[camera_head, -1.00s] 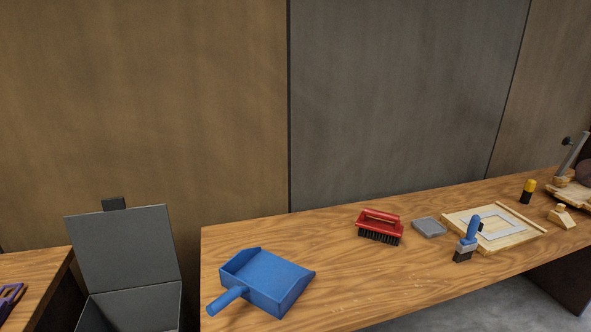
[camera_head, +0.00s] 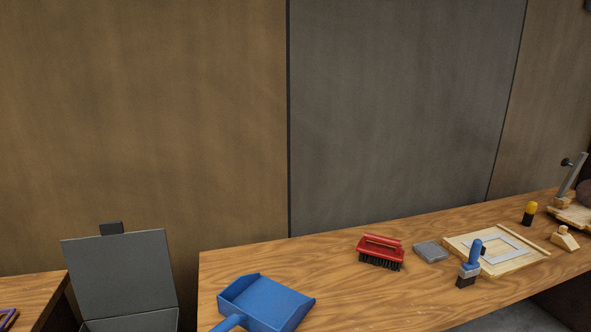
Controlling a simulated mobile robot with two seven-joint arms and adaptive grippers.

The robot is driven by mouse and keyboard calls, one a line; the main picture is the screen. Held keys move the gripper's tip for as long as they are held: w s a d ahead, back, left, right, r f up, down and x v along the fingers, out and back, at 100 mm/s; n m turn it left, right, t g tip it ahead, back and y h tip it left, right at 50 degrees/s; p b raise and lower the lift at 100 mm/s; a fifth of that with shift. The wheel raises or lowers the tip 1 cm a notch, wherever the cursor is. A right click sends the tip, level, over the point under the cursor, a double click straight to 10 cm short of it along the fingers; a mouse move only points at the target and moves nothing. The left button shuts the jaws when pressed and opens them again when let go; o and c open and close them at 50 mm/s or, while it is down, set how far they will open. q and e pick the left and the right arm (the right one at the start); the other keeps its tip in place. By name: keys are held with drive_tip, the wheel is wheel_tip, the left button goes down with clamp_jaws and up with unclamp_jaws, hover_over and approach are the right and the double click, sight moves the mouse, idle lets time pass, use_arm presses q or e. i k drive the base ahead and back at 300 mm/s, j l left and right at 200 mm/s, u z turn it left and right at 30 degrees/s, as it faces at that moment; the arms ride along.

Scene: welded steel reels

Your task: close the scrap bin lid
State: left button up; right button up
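The grey scrap bin stands at the lower left, between two wooden tables. Its lid (camera_head: 120,273) is open and stands nearly upright, with a dark tab (camera_head: 111,228) on its top edge. Only the upper edge of the bin body (camera_head: 135,322) shows below the lid; the rest is cut off by the bottom of the view. Neither of my grippers is in view.
A wooden bench (camera_head: 350,300) runs right of the bin, bearing a blue dustpan (camera_head: 265,303), a red brush (camera_head: 381,251), a grey block (camera_head: 430,251), a blue-handled brush (camera_head: 470,264) and a wooden frame (camera_head: 515,262). Another table (camera_head: 35,293) is at left. A wall stands behind.

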sight(116, 272)
drive_tip(key=u, duration=1.3)
drive_tip(key=l+u, duration=0.25)
drive_tip(key=l, duration=0.25)
drive_tip(key=k+l+u, duration=0.2)
drive_tip(key=l, duration=0.25)
drive_tip(key=i, duration=0.1)
